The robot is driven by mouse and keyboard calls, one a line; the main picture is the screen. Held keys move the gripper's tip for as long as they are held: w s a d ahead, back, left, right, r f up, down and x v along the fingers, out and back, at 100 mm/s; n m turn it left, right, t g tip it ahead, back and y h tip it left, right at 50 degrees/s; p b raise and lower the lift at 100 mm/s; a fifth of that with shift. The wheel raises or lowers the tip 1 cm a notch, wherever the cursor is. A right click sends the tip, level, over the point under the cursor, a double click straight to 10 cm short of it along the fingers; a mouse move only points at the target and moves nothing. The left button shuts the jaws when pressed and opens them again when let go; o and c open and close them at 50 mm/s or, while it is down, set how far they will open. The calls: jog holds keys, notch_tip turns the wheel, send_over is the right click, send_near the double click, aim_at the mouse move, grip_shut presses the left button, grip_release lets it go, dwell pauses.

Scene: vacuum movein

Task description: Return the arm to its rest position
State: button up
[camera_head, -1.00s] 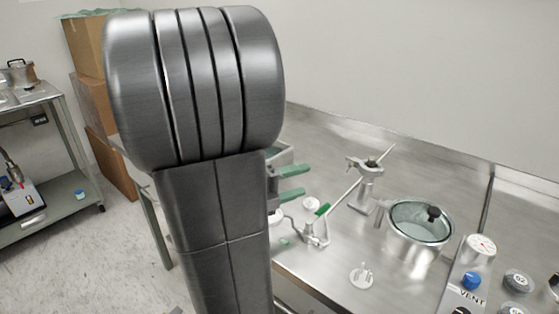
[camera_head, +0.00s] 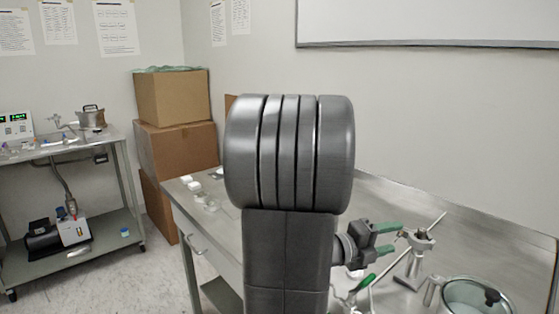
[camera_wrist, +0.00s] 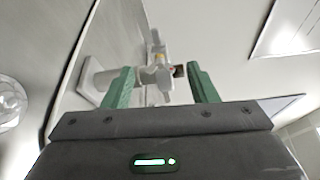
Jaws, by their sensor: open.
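My gripper (camera_head: 388,239) has two green fingers, spread apart, and shows to the right of my dark arm link in the head view. It also shows in the wrist view (camera_wrist: 160,90), with nothing held between the fingers. A grey metal clamp with a rod (camera_head: 418,240) stands on the bench just right of the fingers in the head view. In the wrist view a clamp-like metal fitting (camera_wrist: 158,60) lies beyond the fingers; I cannot tell whether it touches them. My arm hides part of the bench.
The steel bench (camera_head: 385,195) runs along the wall. A glass-lidded pot (camera_head: 475,297) stands at its front right. Small white items (camera_head: 192,184) lie at its left end. Cardboard boxes (camera_head: 178,150) are stacked behind. A steel cart (camera_head: 110,215) stands left, with open floor between.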

jog(key=shift+w+d, duration=0.2)
jog(key=shift+d, duration=0.4)
